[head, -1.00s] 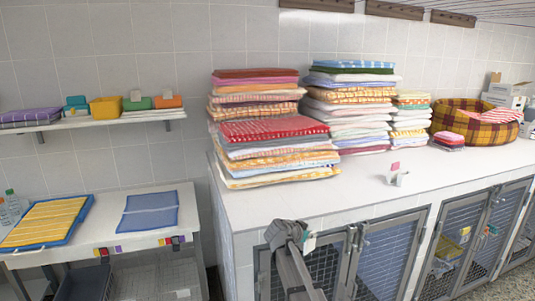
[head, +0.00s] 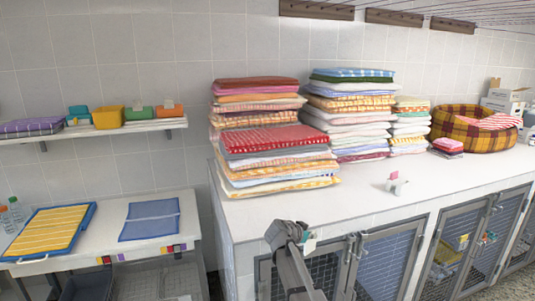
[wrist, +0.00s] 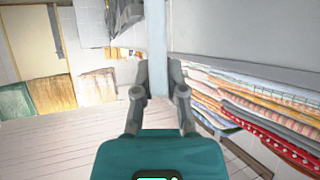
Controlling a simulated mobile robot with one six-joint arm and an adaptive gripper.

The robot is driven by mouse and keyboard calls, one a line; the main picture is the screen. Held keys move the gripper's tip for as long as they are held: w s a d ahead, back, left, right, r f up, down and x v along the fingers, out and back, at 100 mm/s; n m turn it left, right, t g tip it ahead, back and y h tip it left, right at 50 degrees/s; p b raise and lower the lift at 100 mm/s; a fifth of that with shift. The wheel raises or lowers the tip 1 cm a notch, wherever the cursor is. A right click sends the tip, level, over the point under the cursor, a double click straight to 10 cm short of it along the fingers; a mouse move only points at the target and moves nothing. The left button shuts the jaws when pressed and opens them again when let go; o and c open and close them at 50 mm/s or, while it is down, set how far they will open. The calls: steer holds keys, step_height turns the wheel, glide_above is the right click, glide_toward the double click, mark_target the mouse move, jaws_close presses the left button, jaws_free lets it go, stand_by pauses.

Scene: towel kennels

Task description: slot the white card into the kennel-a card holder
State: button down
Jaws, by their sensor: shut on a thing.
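My gripper (head: 290,236) is in front of the kennel fronts, just below the counter's front edge. A small pale card (head: 309,244) shows right beside its tip; I take it as the white card, mostly hidden behind the gripper. In the wrist view my gripper (wrist: 159,95) has its two dark fingers close together, with a pale strip between and beyond them. I cannot tell where the card ends there. The kennel-a card holder is not clearly visible. A small white stand with a pink card (head: 397,184) is on the counter.
The white counter (head: 290,212) carries tall towel stacks (head: 275,140) and a plaid pet bed (head: 450,122). Barred kennel doors (head: 385,262) stand below. The counter's front strip is mostly clear.

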steer(key=shift+f, duration=0.15)
step_height(320, 180, down, 12)
steer(key=b, duration=1.2)
steer(key=shift+r, duration=0.2)
step_height(320, 180, up, 12)
steer(key=p, duration=1.2)
steer(key=shift+s, duration=0.1)
stand_by(0.3)
